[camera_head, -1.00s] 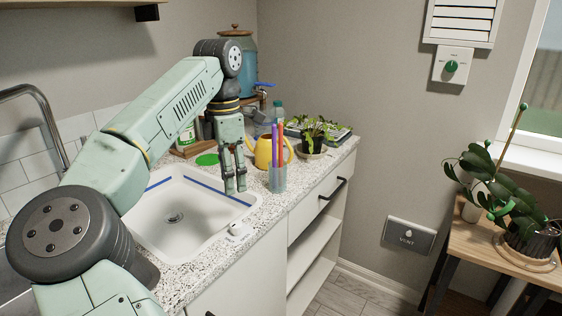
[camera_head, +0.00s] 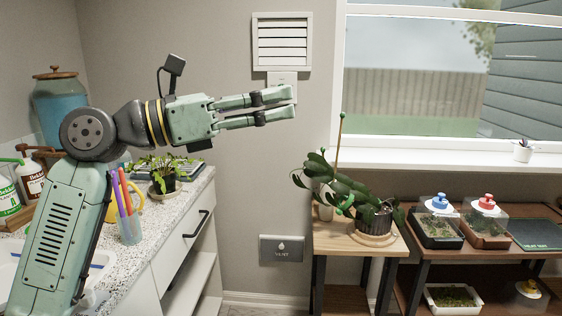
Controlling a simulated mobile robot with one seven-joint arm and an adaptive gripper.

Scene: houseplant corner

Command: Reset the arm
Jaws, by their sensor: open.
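My arm rises from the lower left and bends at the elbow, with its last part level and pointing right. My gripper (camera_head: 292,105) is open and empty, its two fingers spread a little, one above the other. It hangs in the air in front of the wall, beyond the counter's right end. It covers part of the wall control below the white louvred vent (camera_head: 283,42). Nothing is seen touching the fingers.
The speckled counter (camera_head: 135,262) at left holds a cup of pens (camera_head: 130,229), a potted plant (camera_head: 163,172) and bottles (camera_head: 30,178). A leafy plant (camera_head: 350,195) with a stake stands on a wooden table (camera_head: 335,243). Lidded trays (camera_head: 440,235) stand further right.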

